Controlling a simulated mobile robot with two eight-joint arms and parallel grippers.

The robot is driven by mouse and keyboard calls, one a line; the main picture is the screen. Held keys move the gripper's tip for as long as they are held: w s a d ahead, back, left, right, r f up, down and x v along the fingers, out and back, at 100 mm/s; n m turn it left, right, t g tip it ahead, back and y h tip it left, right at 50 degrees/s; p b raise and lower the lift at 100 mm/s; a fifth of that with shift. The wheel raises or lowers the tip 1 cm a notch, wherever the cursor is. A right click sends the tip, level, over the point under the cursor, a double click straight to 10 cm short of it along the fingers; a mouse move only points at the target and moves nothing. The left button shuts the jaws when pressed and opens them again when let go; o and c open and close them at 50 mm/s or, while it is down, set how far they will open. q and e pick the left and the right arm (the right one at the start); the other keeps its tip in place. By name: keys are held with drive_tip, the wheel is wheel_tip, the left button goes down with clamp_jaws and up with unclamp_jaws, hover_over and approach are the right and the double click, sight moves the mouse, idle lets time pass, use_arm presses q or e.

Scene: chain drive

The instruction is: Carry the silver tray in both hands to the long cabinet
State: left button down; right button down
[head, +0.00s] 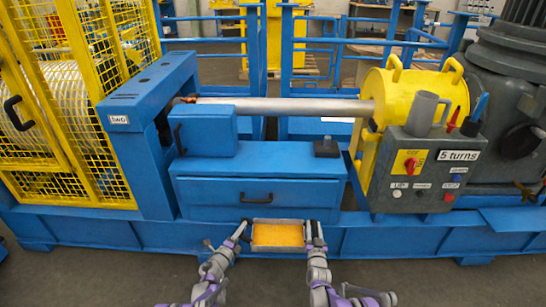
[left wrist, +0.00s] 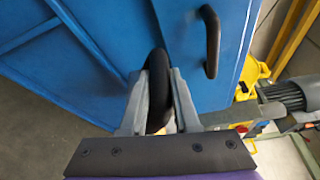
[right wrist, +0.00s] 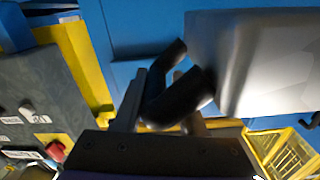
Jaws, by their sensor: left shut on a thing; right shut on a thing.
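The silver tray (head: 278,249), with a yellow-orange inside, is held level between my two grippers, in front of the blue drawer cabinet (head: 215,199). My left gripper (head: 242,231) is shut on the black handle at the tray's left end. That handle (left wrist: 158,85) stands between the fingers in the left wrist view; the tray body is hidden there. My right gripper (head: 315,238) is shut on the right handle. In the right wrist view the black handle (right wrist: 180,100) is between the fingers and the tray's grey side (right wrist: 270,60) is beside it.
A black drawer handle (head: 257,199) sticks out just beyond the tray. A small blue box (head: 208,132) and a dark block (head: 326,147) stand on the cabinet top. A control box (head: 420,170) is at right, a yellow mesh cage (head: 75,110) at left.

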use_arm(q)
drive_tip(key=shift+a, duration=0.3)
use_arm(e)
drive_tip(key=shift+a, duration=0.2)
use_arm(q)
drive_tip(key=shift+r, duration=0.2)
use_arm(e)
drive_tip(key=shift+r, duration=0.15)
